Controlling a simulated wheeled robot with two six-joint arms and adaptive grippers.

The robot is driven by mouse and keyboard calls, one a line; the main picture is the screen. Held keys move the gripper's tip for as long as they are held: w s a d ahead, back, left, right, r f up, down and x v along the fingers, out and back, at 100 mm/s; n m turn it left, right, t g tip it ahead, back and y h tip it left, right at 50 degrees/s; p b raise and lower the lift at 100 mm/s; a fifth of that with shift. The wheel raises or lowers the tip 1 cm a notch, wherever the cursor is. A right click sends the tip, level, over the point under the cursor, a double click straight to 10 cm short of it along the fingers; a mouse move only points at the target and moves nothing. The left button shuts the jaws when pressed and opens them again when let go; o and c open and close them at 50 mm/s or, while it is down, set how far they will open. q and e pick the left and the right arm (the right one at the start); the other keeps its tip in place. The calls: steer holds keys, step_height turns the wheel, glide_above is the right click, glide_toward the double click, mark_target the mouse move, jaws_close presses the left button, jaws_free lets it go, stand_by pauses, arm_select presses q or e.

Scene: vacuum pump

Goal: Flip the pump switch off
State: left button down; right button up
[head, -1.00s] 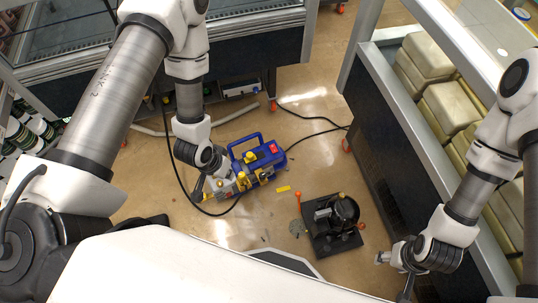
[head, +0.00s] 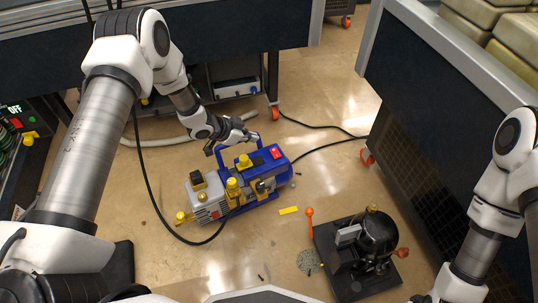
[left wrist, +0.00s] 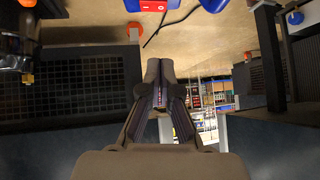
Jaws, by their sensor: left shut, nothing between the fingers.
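The vacuum pump (head: 272,176) is blue and grey with yellow caps and stands on the floor in the middle of the head view. A red switch (head: 275,153) sits on top of its blue body, near the right end. Whether it is on or off is too small to tell. My left gripper (head: 250,137) is shut and empty, by the pump's blue handle, to the upper left of the switch. In the left wrist view the shut fingers (left wrist: 158,68) point up the picture, and the red switch (left wrist: 131,5) is cut by the top edge. My right gripper is out of view.
A black device on a dark base plate (head: 340,285) stands to the lower right of the pump. A yellow strip (head: 288,210) lies on the floor between them. Black cables run from the pump. Dark benches stand behind and right (head: 440,130).

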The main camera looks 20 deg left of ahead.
arm_select(q)
steer(key=b, duration=0.6)
glide_above(275, 150)
steer(key=s+a, duration=0.1)
steer(key=s, duration=0.1)
step_height(275, 150, down, 8)
steer(key=shift+a+f+b, duration=0.15)
steer(key=shift+f+b, duration=0.3)
steer(key=shift+f, duration=0.2)
steer(key=shift+a+f+b, duration=0.15)
steer(key=shift+f+b, duration=0.25)
steer(key=shift+f, duration=0.2)
steer(key=shift+w+f, duration=0.1)
steer(key=shift+f, duration=0.2)
steer(key=shift+a+f, duration=0.1)
steer(key=shift+f, duration=0.05)
